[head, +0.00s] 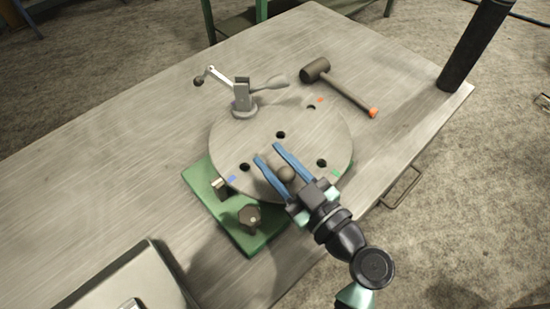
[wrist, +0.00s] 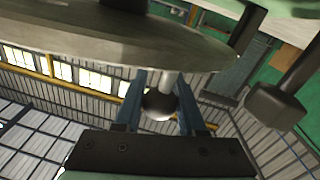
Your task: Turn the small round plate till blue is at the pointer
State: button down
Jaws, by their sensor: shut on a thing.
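The round plate (head: 300,140) is a grey metal disc with several dark holes, lying on a green base (head: 245,235). A blue mark (head: 232,178) is at its lower left rim, a red mark (head: 320,100) at the upper right and a green mark (head: 336,174) at the lower right. A small pale piece (head: 218,184), perhaps the pointer, sits just left of the blue mark. My gripper (head: 268,153) is shut on a round knob (head: 286,174) near the plate's front edge. The wrist view shows the knob (wrist: 160,104) and its stem between my fingers, with the plate (wrist: 120,48) beside it.
A lever clamp (head: 242,100) stands at the plate's upper left edge. A dark knob (head: 250,216) is on the green base. A mallet (head: 340,87) lies at upper right. A metal tray (head: 130,280) sits at lower left. The table's left part is clear.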

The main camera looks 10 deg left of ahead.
dwell(0.9)
jog(key=shift+a+f+m+t+h+b, duration=0.15)
jog(key=shift+a+m+t+h+b, duration=0.25)
jog(key=shift+t+h+b, duration=0.15)
jog(key=shift+a, duration=0.15)
jog(key=c, duration=0.5)
grip_release()
jog(key=shift+s, duration=0.1)
